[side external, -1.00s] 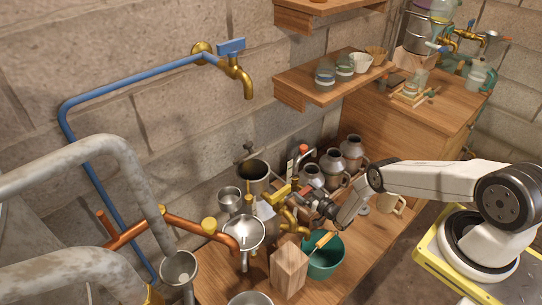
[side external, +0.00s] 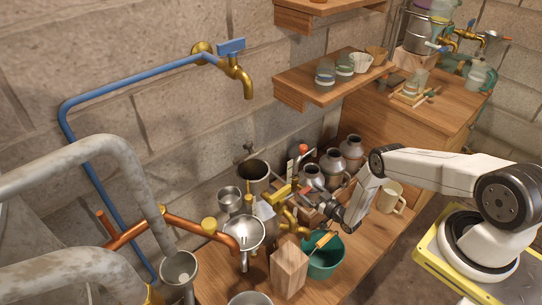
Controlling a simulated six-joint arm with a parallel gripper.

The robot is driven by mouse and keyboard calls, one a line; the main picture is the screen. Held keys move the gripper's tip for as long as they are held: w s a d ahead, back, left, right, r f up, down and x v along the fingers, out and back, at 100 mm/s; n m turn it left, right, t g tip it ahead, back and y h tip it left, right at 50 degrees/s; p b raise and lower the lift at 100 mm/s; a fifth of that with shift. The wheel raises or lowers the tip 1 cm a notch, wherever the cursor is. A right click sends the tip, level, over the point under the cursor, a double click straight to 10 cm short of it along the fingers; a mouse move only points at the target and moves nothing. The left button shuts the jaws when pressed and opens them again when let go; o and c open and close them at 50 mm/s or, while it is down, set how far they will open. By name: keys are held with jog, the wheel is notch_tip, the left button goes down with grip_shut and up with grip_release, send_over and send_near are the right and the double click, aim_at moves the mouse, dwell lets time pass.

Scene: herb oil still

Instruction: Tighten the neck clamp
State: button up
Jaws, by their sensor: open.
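My gripper (side external: 307,197) is a dark wrist with small fingers, reaching left over the bench among brass and yellow fittings. It is open, and I see nothing held in it. A yellow fitting (side external: 277,195), which may belong to the neck clamp, is just left of the fingertips, above a pale metal vessel. The clamp itself is too small and crowded to make out clearly, and I cannot tell whether the fingers touch it. A brass tap (side external: 291,221) is just below the gripper.
A teal bucket (side external: 326,262) and a wooden block (side external: 288,268) stand below the gripper. A steel funnel (side external: 243,233) and a copper pipe (side external: 188,222) are to the left. Metal cans (side external: 351,149) stand behind, and a beige mug (side external: 391,198) is right of the wrist.

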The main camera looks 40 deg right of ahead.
jog(key=shift+r, duration=2.7)
